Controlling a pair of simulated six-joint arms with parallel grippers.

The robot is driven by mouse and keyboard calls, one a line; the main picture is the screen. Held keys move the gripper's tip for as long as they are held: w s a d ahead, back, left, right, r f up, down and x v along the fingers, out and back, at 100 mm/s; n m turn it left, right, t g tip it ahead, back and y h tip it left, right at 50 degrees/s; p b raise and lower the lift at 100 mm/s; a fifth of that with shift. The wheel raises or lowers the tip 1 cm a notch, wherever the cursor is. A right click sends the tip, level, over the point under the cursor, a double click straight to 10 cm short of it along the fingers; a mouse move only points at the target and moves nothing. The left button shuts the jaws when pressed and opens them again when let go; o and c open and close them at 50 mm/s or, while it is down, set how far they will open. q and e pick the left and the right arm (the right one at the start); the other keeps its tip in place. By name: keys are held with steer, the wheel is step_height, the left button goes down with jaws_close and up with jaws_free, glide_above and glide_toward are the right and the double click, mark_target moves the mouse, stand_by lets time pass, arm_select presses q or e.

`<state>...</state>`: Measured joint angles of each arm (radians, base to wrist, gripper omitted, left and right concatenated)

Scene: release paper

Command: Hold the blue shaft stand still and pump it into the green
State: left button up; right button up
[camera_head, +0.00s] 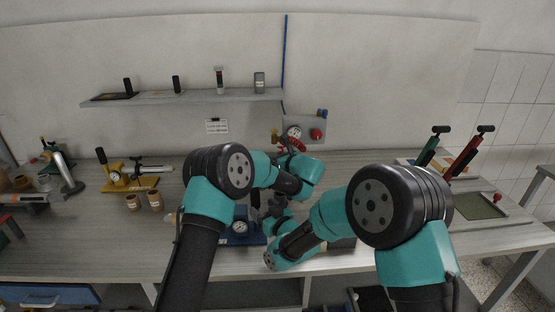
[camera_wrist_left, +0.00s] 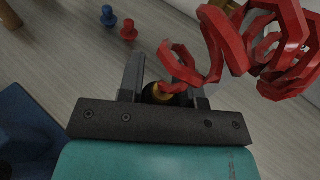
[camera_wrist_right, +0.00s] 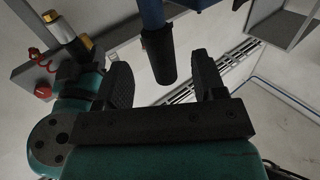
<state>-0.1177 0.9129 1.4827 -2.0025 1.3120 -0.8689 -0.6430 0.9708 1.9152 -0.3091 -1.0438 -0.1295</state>
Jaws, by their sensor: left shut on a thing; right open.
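The blue shaft stand (camera_head: 245,238) has a dial gauge and stands on the bench front, partly behind my arms. Its blue base also shows at the left of the left wrist view (camera_wrist_left: 30,120). In the right wrist view a blue shaft with a black grip (camera_wrist_right: 160,55) is between the spread fingers of my right gripper (camera_wrist_right: 160,68), with clear gaps on both sides. My left gripper (camera_wrist_left: 166,88) is shut on a dark fitting with a brass end (camera_wrist_left: 160,92), beside a red coiled hose (camera_wrist_left: 225,45). A green pump (camera_head: 428,155) stands at the back right.
A red pump (camera_head: 465,158) stands beside the green one. A wall panel with a red knob (camera_head: 316,134) is behind my arms.

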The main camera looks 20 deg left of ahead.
mark_target(252, 198)
steer(key=shift+x, duration=3.45)
jaws_close()
arm_select(q)
steer(key=s+a+r+n+g+h, duration=0.1)
steer(key=s+a+n+g, duration=0.25)
steer(key=a, duration=1.25)
steer(key=s+a+r+n+g+h, duration=0.1)
steer(key=s+a+n+g, duration=0.3)
steer(key=a, duration=1.2)
steer(key=s+a+f+n+h, duration=0.1)
steer(key=s+a+f+h, duration=0.3)
steer(key=s, duration=0.5)
steer(key=s+a+f+n+g+h, duration=0.1)
steer(key=s+a+f+h, duration=0.3)
steer(key=s, duration=0.6)
steer(key=s+a+f+n+g+h, duration=0.1)
steer(key=s+a+f+h, duration=0.3)
steer(key=s+a+f, duration=0.4)
steer(key=shift+s+a+f+n+h, duration=0.15)
steer(key=shift+s+n+h, duration=0.2)
steer(key=shift+s, duration=0.4)
steer(key=shift+s+t+h, duration=0.25)
steer(key=shift+s, duration=0.25)
